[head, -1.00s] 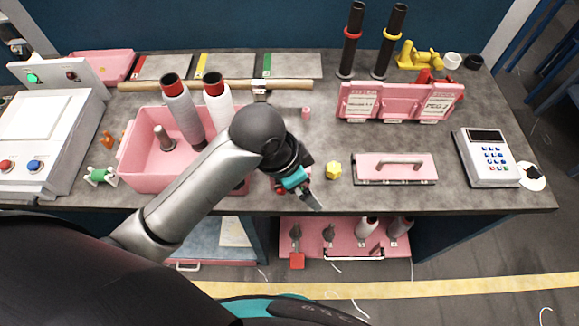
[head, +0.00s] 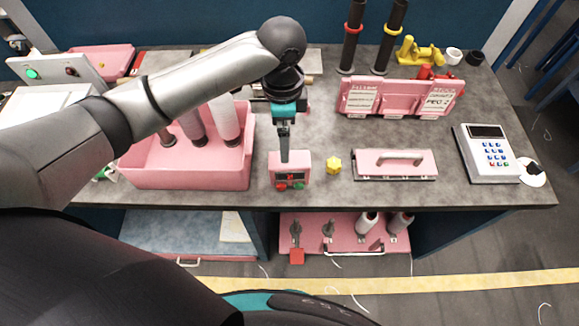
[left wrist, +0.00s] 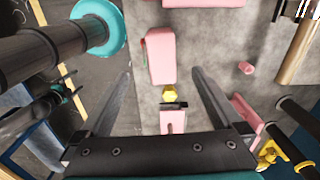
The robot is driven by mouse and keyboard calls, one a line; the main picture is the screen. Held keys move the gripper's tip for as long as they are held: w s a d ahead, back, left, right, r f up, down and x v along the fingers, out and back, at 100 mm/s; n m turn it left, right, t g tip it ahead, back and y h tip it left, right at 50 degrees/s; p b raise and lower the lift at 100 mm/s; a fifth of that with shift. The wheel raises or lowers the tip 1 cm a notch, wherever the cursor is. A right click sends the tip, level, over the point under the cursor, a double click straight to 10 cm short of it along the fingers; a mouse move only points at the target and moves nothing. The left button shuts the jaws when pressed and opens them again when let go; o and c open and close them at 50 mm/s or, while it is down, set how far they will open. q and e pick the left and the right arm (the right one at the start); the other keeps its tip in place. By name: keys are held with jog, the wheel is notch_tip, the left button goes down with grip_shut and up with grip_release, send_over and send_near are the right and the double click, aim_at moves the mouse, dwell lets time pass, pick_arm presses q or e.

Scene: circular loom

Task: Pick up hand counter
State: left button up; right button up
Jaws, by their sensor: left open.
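The hand counter, a small pink box (head: 290,168) with a dark display and red and green buttons on its front, stands near the front edge of the bench, right of the pink bin. My left gripper (head: 285,157) points down at it, and its finger overlaps the counter's top in the head view. In the left wrist view the counter (left wrist: 161,55) lies between the two spread fingers of the left gripper (left wrist: 161,72), which is open and empty. I cannot tell how far above it the fingertips are. My right gripper is out of view.
A yellow nut-like piece (head: 334,166) sits just right of the counter, then a pink block with a handle (head: 396,165). The pink bin (head: 185,178) with spools is close on the left. A keypad device (head: 487,155) stands at the far right. A pink folder-like stand (head: 400,100) is behind.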

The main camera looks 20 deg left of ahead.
aim_at(290, 160)
pick_arm(q)
notch_tip(290, 160, down, 6)
jog(key=shift+f, duration=0.15)
jog(key=f, duration=0.2)
jog(key=d+f, duration=0.1)
jog(key=f, duration=0.1)
jog(key=shift+w+f+b, duration=0.15)
jog(key=shift+f+b, duration=0.15)
jog(key=shift+f, duration=0.3)
jog(key=shift+r, duration=0.1)
grip_shut()
